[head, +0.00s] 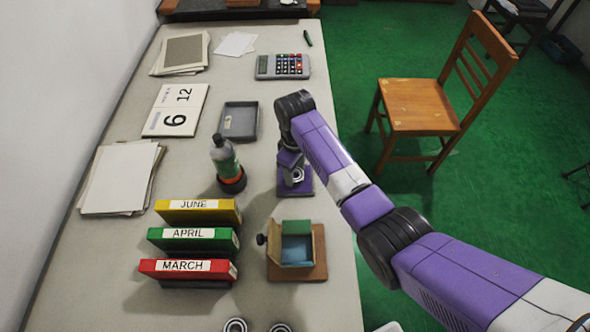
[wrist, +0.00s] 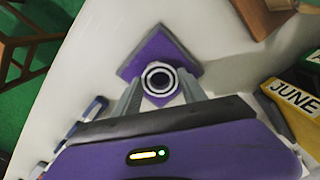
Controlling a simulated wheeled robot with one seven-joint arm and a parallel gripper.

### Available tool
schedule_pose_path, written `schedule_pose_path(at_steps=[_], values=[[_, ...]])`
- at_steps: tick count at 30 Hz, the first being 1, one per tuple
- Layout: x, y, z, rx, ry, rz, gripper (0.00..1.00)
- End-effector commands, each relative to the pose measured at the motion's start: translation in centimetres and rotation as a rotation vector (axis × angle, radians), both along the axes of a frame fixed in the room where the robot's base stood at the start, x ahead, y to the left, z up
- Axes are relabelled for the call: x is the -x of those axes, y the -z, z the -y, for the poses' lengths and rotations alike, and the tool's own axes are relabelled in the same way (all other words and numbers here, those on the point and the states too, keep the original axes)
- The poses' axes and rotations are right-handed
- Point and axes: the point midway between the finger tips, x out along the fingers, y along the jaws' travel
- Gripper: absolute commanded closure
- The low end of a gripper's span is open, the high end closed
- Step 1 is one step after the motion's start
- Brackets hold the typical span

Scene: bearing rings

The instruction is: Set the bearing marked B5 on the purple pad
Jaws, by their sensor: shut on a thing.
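A ring-shaped bearing (head: 298,174) is between my gripper's fingers. In the wrist view the bearing (wrist: 148,80) sits between the two fingertips, over the purple pad (wrist: 152,48). My gripper (wrist: 160,82) is shut on the bearing. In the head view my gripper (head: 294,170) points down at the purple pad (head: 297,190) near the table's right edge. I cannot tell whether the bearing touches the pad or is just above it. No marking on the bearing is readable. Two more bearings (head: 235,325) (head: 280,327) show partly at the bottom edge.
A dark bottle (head: 226,160) stands left of the pad. A grey tray (head: 239,121) lies behind it. A wooden box with a knob (head: 297,272) stands in front of the pad. JUNE, APRIL and MARCH binders (head: 195,211) stand front left. A chair (head: 410,105) is beyond the table's right edge.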

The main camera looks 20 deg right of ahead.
Motion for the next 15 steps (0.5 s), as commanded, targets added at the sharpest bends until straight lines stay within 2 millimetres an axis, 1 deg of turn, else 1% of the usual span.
schedule_pose_path(at_steps=[15], values=[[-0.04, 0.98, -0.01, 0.000, 0.000, 0.001, 0.99]])
